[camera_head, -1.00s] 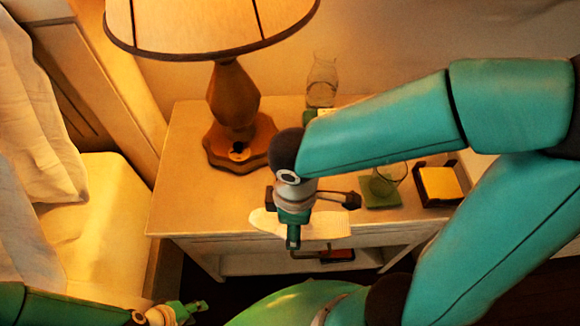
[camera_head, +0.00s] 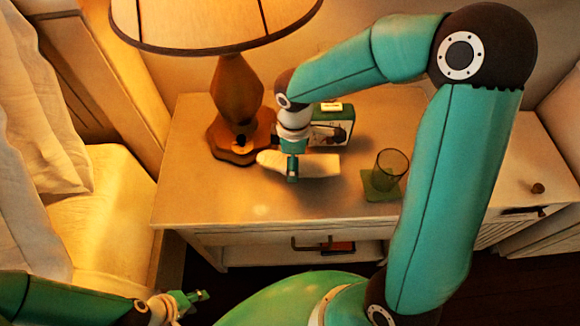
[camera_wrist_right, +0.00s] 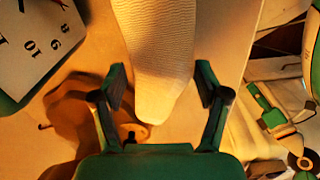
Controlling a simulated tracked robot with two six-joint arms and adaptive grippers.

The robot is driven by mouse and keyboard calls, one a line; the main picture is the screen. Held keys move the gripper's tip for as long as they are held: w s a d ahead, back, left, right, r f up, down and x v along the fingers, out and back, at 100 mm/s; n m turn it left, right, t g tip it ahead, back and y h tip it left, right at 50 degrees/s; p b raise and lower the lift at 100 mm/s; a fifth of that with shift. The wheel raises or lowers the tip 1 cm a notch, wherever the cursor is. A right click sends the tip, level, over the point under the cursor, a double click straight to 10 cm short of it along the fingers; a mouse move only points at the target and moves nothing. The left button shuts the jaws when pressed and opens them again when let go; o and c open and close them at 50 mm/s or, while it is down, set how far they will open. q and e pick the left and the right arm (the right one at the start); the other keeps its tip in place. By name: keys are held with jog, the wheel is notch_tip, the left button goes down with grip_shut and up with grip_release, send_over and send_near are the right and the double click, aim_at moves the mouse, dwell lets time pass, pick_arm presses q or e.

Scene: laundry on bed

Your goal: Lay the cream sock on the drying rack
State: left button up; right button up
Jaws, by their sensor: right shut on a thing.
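The cream sock (camera_head: 322,165) is in my right gripper (camera_head: 292,172), over the top of the nightstand in the head view. The gripper is shut on the sock near its middle, with an end showing on either side. In the right wrist view the ribbed sock (camera_wrist_right: 158,45) runs between the two fingers of the right gripper (camera_wrist_right: 160,88). I cannot tell whether the sock touches the tabletop. My left gripper (camera_head: 193,298) is low at the left, away from the sock; its finger opening is unclear. No drying rack shows.
A lamp (camera_head: 238,100) stands on the nightstand (camera_head: 225,205), left of the sock. A green clock-like box (camera_head: 333,127) stands behind it. A glass (camera_head: 391,165) on a green coaster (camera_head: 380,188) is to its right. The bed (camera_head: 105,210) is at the left.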

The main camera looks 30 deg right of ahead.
notch_tip(320, 180, down, 3)
jog(key=shift+r, duration=0.1)
jog(key=shift+w+d+f, duration=0.15)
jog(key=shift+w+f, duration=0.05)
jog(key=shift+f, duration=0.05)
jog(key=shift+f, duration=0.15)
jog(key=o, duration=0.9)
